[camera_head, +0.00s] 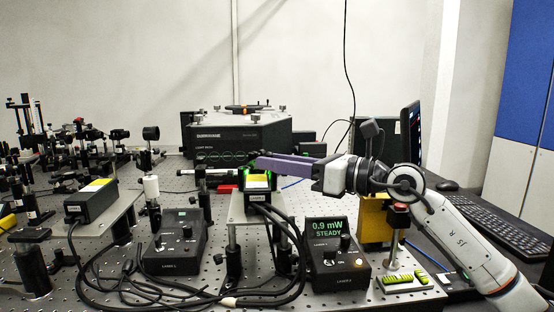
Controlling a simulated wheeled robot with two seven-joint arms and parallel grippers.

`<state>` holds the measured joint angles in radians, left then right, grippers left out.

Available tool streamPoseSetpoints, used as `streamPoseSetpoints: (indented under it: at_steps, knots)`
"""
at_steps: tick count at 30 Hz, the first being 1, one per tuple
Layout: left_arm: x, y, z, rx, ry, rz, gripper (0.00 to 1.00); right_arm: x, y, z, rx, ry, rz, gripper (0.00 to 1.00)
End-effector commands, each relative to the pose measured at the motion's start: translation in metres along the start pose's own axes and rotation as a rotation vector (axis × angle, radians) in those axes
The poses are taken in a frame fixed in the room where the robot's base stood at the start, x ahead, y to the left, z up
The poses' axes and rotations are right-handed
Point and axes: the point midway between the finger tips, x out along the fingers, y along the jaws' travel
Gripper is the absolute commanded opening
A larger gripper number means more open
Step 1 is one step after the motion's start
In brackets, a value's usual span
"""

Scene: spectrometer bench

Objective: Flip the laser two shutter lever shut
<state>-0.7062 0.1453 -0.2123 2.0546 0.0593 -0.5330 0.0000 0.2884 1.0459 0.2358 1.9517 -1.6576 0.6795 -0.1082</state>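The laser two head (258,197) is a small black box with a yellow-and-white label on a raised plate in the middle. Green light shows around its far end. Its shutter lever cannot be made out clearly; the fingers lie over that area. My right gripper (256,161) reaches in from the right, with long purple fingers just above and behind the laser two head. The fingers are seen side-on and overlap, so their gap is hidden. The laser two control box (338,273) in front reads 0.9 mW STEADY, with an amber light lit. My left gripper is out of view.
The laser one head (92,203) and its control box (175,250) stand to the left. Black cables (250,298) loop across the front. A large black spectrometer (240,135) stands behind. Optics posts crowd the left. A monitor (410,134) and keyboard (500,207) are at right.

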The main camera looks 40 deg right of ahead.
Motion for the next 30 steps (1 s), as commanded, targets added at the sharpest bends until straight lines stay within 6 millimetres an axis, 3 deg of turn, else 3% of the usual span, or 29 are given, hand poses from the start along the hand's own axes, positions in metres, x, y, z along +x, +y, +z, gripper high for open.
streamPoseSetpoints:
  at_steps: [9,15,30]
  knots:
    - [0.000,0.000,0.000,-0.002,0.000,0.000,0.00,0.002,0.000,-0.001,0.000,0.001,0.000,0.30]
    - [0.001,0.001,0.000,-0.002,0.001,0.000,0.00,0.002,0.000,-0.001,0.000,0.001,0.000,0.00]
    - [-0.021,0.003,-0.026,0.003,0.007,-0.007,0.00,0.009,0.005,0.006,-0.104,0.158,-0.015,0.00]
